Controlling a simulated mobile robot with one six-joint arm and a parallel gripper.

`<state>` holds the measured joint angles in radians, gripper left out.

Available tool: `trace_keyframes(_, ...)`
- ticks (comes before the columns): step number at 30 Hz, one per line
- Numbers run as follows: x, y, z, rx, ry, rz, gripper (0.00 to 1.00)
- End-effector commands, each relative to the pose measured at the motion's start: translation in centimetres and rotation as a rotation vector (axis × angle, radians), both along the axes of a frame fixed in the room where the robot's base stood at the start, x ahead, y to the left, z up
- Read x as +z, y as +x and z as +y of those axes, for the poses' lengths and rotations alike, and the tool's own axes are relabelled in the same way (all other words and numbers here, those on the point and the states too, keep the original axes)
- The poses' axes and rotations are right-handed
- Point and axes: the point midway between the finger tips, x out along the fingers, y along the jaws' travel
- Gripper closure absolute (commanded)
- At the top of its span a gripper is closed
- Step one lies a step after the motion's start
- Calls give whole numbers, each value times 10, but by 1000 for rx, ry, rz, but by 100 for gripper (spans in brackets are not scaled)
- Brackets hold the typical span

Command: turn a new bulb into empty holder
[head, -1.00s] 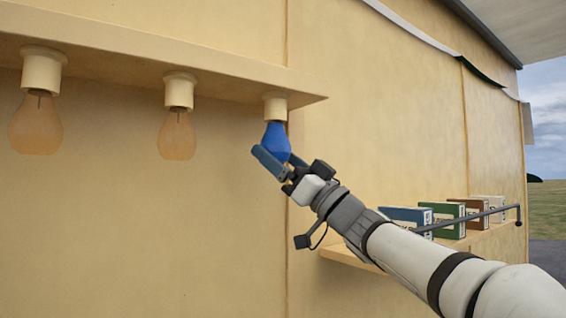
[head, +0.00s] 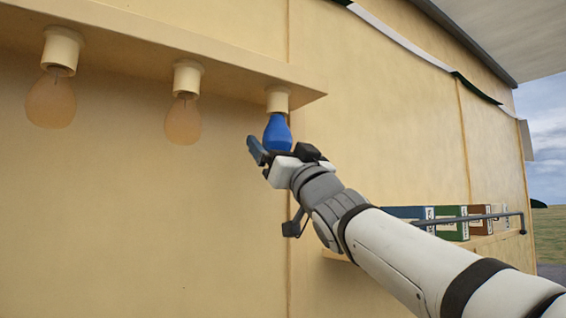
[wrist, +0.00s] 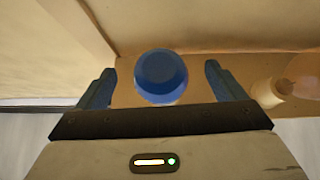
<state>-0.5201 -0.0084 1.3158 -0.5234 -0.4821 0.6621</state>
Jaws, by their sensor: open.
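A blue bulb (head: 277,134) hangs in the rightmost cream holder (head: 277,100) under the shelf-like ledge. In the wrist view the blue bulb (wrist: 161,77) is seen from below, between the two blue fingers, with a gap on each side. My gripper (head: 282,150) is open just below and around the bulb's lower part; the fingers do not touch it in the wrist view. The bulb's lowest part is hidden by the gripper in the head view. How far the bulb is seated in the holder cannot be told.
Two amber bulbs hang in holders to the left, a middle one (head: 183,121) and a far-left one (head: 50,100). The ledge (head: 215,62) runs above them. Several boxes (head: 452,222) stand on a railed shelf at right, partly behind my arm. The wall below the bulbs is clear.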

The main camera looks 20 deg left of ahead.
Motion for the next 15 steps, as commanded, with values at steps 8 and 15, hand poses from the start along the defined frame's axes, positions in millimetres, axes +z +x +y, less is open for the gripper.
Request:
trace_keyframes(8, -5, -1, 1, -71, 1, 1, 10)
trace_keyframes(15, -3, 0, 1, -121, 5, 0, 10)
